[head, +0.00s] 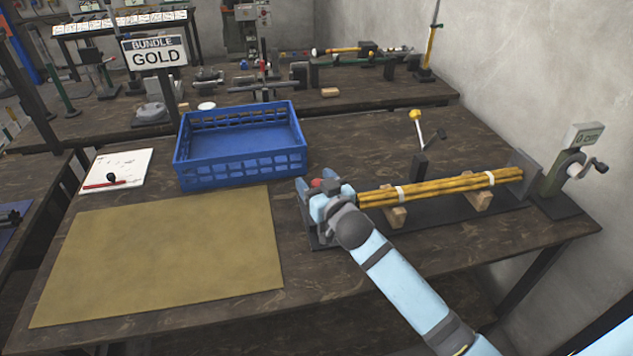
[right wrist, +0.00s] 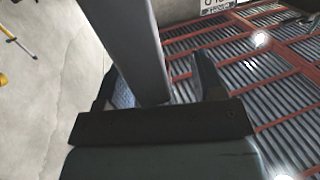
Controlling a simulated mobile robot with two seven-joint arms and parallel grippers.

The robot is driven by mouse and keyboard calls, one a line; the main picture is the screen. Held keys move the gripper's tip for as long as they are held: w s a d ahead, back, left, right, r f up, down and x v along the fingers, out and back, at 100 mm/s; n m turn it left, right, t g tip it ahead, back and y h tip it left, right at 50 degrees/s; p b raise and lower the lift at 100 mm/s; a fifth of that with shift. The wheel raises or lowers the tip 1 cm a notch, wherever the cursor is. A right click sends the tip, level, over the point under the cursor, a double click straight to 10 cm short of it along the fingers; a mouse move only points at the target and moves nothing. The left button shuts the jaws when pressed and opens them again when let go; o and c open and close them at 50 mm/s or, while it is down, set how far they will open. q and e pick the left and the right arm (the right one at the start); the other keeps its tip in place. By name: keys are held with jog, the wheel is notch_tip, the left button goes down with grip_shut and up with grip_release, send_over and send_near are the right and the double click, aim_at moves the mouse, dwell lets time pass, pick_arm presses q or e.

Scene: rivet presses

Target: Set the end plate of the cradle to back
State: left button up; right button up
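The cradle (head: 440,212) is a dark tray on the table, holding a bundle of yellow rods (head: 440,188) tied with white bands on wooden blocks. A grey upright plate (head: 523,170) stands at its right end. My right gripper (head: 318,190) is at the left end and hides much of the end plate there; a red spot shows beside it. In the right wrist view a grey upright piece (right wrist: 138,50), perhaps that end plate, stands between the spread fingers of the gripper (right wrist: 160,85), with a gap on the right side. My left gripper is not in view.
A blue crate (head: 240,180) and an ochre mat (head: 165,255) lie to the left. A yellow-knobbed lever (head: 416,135) stands behind the cradle; a crank device (head: 567,175) stands at its right end.

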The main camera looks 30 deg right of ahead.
jog(key=shift+s, duration=0.1)
jog(key=shift+s+d, duration=0.1)
jog(key=shift+s, duration=0.1)
jog(key=s, duration=1.3)
jog(key=shift+s, duration=0.15)
jog(key=shift+d, duration=0.1)
